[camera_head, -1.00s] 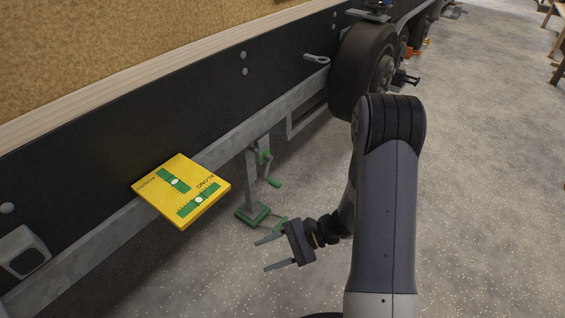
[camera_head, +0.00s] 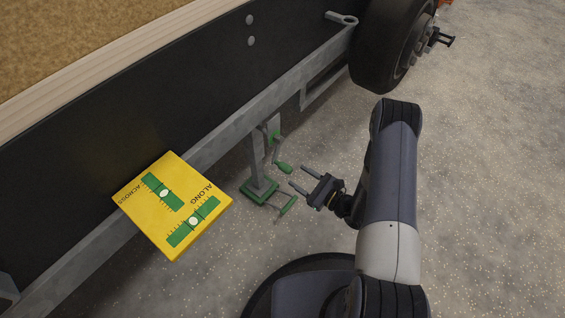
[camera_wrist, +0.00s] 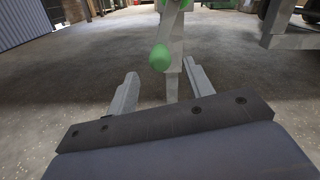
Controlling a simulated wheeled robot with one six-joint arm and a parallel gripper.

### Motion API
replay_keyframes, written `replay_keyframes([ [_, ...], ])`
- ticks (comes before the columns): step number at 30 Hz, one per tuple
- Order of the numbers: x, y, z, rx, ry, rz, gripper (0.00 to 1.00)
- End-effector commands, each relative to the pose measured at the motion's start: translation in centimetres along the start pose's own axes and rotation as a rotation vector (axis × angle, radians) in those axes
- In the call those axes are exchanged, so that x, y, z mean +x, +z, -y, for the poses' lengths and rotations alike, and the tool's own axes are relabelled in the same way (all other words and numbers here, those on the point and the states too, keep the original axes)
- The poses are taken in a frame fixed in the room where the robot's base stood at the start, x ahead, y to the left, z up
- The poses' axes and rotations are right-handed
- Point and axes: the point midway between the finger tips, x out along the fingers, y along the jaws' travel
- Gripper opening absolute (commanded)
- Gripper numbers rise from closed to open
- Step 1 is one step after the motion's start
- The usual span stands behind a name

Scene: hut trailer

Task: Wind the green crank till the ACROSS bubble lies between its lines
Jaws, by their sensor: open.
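The green crank (camera_head: 284,168) is on the grey support leg (camera_head: 257,160) under the trailer frame, its handle at the lower end. In the wrist view its rounded green grip (camera_wrist: 159,58) is ahead, near the fingertips. My gripper (camera_head: 298,176) is open and empty, just right of the handle, with its fingers pointing at it. I cannot tell whether they touch. The yellow level plate (camera_head: 143,212) has two green vials. The ACROSS bubble (camera_head: 164,193) is pale and near the middle of its vial; its relation to the lines is too small to tell.
The ALONG bubble (camera_head: 193,222) is on the same plate. The trailer wheel (camera_head: 388,45) stands further back. The speckled floor to the right is clear.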

Motion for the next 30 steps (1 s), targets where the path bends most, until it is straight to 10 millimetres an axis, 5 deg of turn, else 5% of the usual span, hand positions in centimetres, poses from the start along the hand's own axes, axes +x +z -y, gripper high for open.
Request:
replay_keyframes([
  [15,7.9,-0.1,-0.1,-0.003,0.003,0.001,0.49],
  [26,8.5,0.1,0.0,-0.001,0.001,0.001,0.49],
  [30,8.5,0.1,0.0,-0.001,0.002,0.001,0.40],
])
